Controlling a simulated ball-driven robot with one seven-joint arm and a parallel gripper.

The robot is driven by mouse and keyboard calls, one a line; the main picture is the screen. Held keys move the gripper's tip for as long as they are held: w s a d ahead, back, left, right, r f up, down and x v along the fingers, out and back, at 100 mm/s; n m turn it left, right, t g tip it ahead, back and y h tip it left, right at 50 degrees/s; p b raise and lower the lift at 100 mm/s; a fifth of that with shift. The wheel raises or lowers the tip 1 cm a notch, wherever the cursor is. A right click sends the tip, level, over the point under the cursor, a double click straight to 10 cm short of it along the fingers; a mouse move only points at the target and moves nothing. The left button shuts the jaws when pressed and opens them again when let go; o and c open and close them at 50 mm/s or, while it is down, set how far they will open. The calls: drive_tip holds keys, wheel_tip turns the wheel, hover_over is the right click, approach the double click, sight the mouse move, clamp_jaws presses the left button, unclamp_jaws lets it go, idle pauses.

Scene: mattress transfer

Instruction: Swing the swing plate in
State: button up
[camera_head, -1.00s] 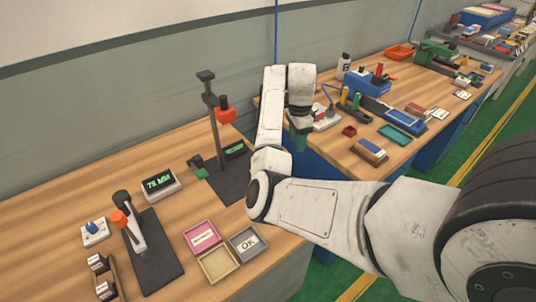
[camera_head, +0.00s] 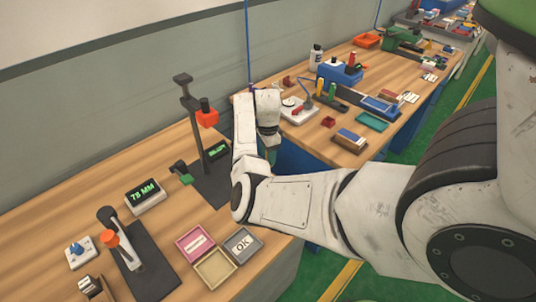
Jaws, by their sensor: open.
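A dark upright stand (camera_head: 190,105) with an orange-red head (camera_head: 208,118) rises from a dark base plate on the near bench. A small green block with a dark arm (camera_head: 181,172) sits low at the left of this stand. It may be the swing plate, but I cannot tell for sure. My gripper (camera_head: 270,152) points down to the right of the stand, apart from the green block. Its fingers are small and partly hidden by my own wrist and arm, and it appears open and empty.
A readout showing 78 MM (camera_head: 145,197) and a lever device with an orange knob (camera_head: 120,245) stand on the left. A pink tray (camera_head: 195,243), a tan tray (camera_head: 215,270) and a grey OK tray (camera_head: 259,247) lie at the front edge. The farther bench (camera_head: 345,125) is cluttered.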

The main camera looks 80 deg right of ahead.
drive_tip(key=shift+f, duration=0.45)
drive_tip(key=shift+s, duration=0.1)
clamp_jaws()
